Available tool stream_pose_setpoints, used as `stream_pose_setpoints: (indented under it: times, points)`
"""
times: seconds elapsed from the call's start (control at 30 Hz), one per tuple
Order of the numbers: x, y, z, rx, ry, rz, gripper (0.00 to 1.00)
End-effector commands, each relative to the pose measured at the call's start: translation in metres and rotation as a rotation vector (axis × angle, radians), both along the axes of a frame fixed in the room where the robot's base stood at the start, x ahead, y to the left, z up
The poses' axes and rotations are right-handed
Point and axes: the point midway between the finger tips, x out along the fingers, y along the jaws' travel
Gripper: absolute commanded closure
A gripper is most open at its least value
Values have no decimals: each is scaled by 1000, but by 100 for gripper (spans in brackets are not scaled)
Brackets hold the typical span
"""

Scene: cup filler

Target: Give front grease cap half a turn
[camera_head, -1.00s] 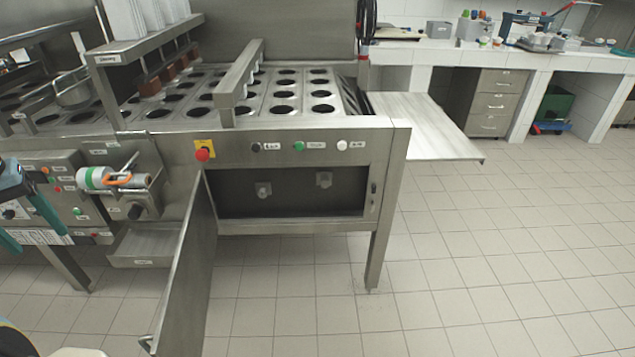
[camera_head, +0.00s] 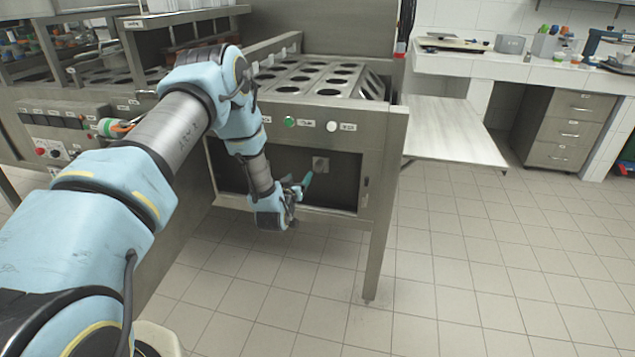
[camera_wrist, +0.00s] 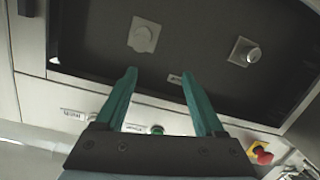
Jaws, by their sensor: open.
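Two grease caps sit on square plates in the dark recess under the machine top. One grease cap (camera_wrist: 144,35) is left in the wrist view; in the head view it is the right one (camera_head: 320,165). The other cap (camera_wrist: 244,52) is right in the wrist view and hidden behind my arm in the head view. I cannot tell which is the front one. My gripper (camera_wrist: 160,73) is open and empty, its teal fingers apart from both caps. In the head view my gripper (camera_head: 301,184) is at the recess opening, lower left of the visible cap.
The recess is bounded by a steel frame (camera_head: 385,165). A green button (camera_head: 290,122) and a white button (camera_head: 331,126) sit above it; a red emergency button (camera_wrist: 261,153) shows in the wrist view. A side shelf (camera_head: 455,135) sticks out right. The floor (camera_head: 480,260) is clear there.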

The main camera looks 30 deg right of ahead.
Motion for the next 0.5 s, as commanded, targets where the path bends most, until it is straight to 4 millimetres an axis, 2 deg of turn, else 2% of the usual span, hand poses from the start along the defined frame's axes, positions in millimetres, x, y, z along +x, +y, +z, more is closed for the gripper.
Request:
stream_pose_setpoints:
  times: [0.03,0.23,0.37,0.5]
  points:
    - [-10,-9,-19,-31,-20,-11,29]
    - [-28,-23,-36,-110,-79,-24,29]
    - [-24,-29,-36,-119,-87,-24,29]
    - [-8,-43,-34,-119,-87,-23,29]
